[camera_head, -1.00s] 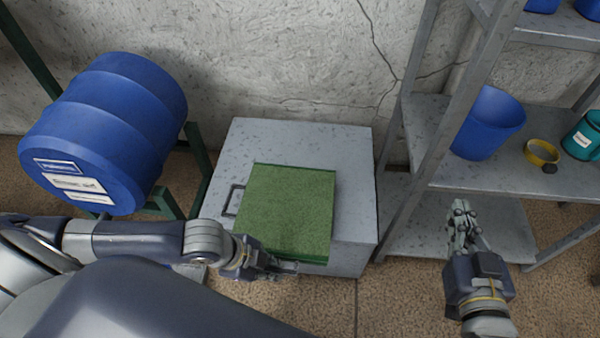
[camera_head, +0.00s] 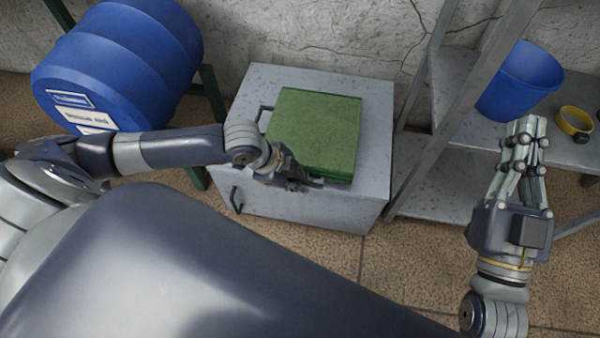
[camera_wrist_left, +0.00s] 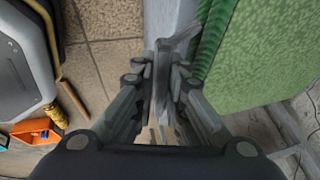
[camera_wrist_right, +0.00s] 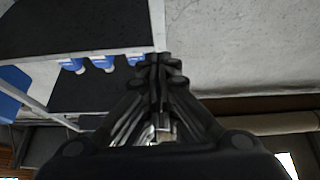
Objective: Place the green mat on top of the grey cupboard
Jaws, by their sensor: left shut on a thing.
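The green mat (camera_head: 315,128) is a thick, folded-looking slab lying flat over the top of the grey cupboard (camera_head: 377,130). I cannot tell whether it rests fully on the top. My left gripper (camera_head: 312,185) is shut at the mat's near edge. In the left wrist view the closed fingers (camera_wrist_left: 162,58) are beside the mat's ribbed edge (camera_wrist_left: 210,40), and the exact contact is hidden. My right gripper (camera_head: 525,125) is in front of the shelf, away from the mat. Its fingers are close together and empty in the right wrist view (camera_wrist_right: 158,75).
A blue barrel (camera_head: 125,65) lies on a green stand left of the cupboard. A grey metal shelf (camera_head: 450,170) stands at the right, with a blue bucket (camera_head: 520,80) and a yellow ring-shaped item (camera_head: 575,122). The cracked wall is close behind.

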